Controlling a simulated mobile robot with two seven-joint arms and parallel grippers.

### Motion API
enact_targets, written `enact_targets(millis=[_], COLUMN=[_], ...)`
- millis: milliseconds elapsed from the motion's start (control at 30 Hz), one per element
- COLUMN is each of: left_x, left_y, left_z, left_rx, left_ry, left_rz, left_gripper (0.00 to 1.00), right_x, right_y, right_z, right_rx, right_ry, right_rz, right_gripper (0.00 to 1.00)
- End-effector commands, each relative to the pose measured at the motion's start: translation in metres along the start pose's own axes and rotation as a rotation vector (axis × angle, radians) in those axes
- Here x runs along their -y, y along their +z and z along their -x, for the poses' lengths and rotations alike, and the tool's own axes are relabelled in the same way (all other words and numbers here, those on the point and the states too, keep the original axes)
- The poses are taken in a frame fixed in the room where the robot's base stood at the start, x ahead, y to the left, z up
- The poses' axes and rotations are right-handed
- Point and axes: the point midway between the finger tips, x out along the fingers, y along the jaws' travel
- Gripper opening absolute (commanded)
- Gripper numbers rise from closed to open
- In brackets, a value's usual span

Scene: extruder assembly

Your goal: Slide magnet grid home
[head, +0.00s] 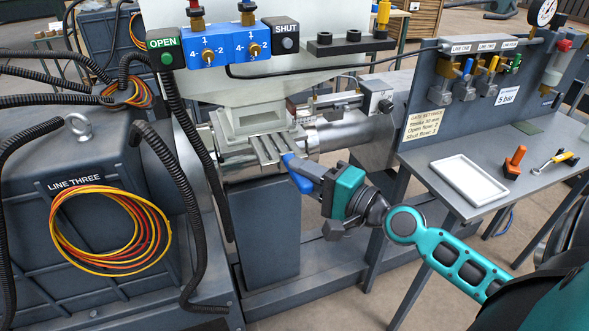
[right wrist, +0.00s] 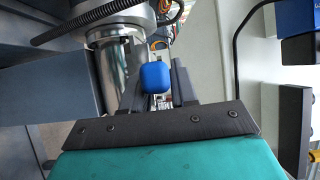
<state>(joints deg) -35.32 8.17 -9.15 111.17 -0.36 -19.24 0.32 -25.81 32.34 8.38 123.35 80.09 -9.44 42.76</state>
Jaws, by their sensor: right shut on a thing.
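The magnet grid (head: 268,150) shows as several parallel metal bars at the mouth of the housing under the pale hopper (head: 255,118). Its bars stick out toward the front, and their far ends are hidden inside the housing. Its blue handle (head: 298,175) is at the near end, and it also shows in the right wrist view (right wrist: 155,78). My right gripper (head: 312,177) is shut on this handle, coming from the lower right. In the right wrist view its dark fingers (right wrist: 156,92) sit on both sides of the handle. My left gripper is not in view.
A metal cylinder (head: 350,135) runs to the right. A bench with a white tray (head: 468,180) and tools stands at the right. The LINE THREE cabinet (head: 60,240) with hoses is at the left.

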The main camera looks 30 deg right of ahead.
Motion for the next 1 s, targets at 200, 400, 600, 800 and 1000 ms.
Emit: enact_targets(millis=[200, 400, 600, 800, 1000], left_x=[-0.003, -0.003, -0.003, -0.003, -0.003], left_y=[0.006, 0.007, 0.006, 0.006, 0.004], left_z=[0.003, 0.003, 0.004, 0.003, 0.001], left_rx=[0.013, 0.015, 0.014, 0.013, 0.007], left_ry=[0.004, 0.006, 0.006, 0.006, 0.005], left_rz=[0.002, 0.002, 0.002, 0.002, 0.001], left_gripper=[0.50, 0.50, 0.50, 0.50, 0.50], right_x=[0.002, 0.002, 0.003, 0.002, 0.002], right_y=[0.000, -0.003, -0.011, -0.019, -0.027], right_z=[0.000, -0.004, -0.016, -0.030, -0.043], right_rx=[-0.001, -0.002, -0.003, -0.001, -0.002], right_ry=[-0.004, -0.005, -0.005, -0.005, -0.005], right_rz=[0.005, 0.040, 0.040, 0.039, 0.040], right_gripper=[0.00, 0.00, 0.00, 0.00, 0.00])
